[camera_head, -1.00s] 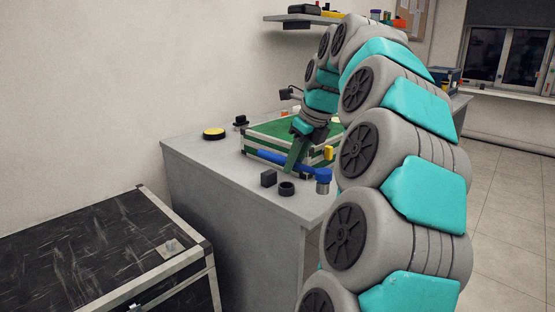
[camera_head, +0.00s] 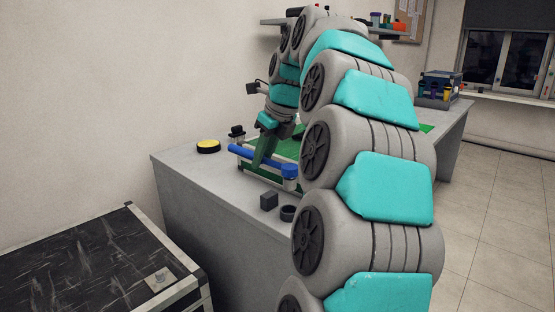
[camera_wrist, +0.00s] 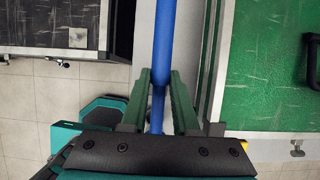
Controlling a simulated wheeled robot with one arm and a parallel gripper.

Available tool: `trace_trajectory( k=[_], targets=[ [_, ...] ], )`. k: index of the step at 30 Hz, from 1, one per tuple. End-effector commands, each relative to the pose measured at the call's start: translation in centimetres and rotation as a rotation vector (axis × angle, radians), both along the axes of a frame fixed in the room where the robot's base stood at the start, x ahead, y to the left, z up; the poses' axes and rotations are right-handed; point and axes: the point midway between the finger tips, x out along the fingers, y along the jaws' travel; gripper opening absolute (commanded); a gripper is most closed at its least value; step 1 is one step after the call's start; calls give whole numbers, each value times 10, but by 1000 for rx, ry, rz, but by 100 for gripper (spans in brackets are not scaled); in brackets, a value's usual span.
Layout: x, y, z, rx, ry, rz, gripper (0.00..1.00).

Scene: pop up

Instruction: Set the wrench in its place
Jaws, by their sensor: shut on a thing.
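In the wrist view, the blue bar (camera_wrist: 164,45) runs between the two fingers of my gripper (camera_wrist: 158,80). The green tray surface (camera_wrist: 268,70) lies to the right there. I cannot tell the exact height of the bar above the table. My arm hides much of the tray in the head view.
A black block (camera_head: 268,201) and a black ring (camera_head: 288,213) stand on the grey table (camera_head: 205,180) in front of the tray. A yellow-topped round button (camera_head: 208,146) sits at the back left. A black-topped case (camera_head: 90,265) stands lower left. A wall shelf (camera_head: 272,21) is above.

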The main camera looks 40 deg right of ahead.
Motion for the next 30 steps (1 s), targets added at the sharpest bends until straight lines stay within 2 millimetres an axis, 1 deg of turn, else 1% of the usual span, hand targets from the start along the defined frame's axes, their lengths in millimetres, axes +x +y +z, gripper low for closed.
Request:
trace_trajectory(
  k=[14,30],
  targets=[
    [0,1,2,1,1,-1,0],
    [0,1,-43,0,1,1,0]
  ],
)
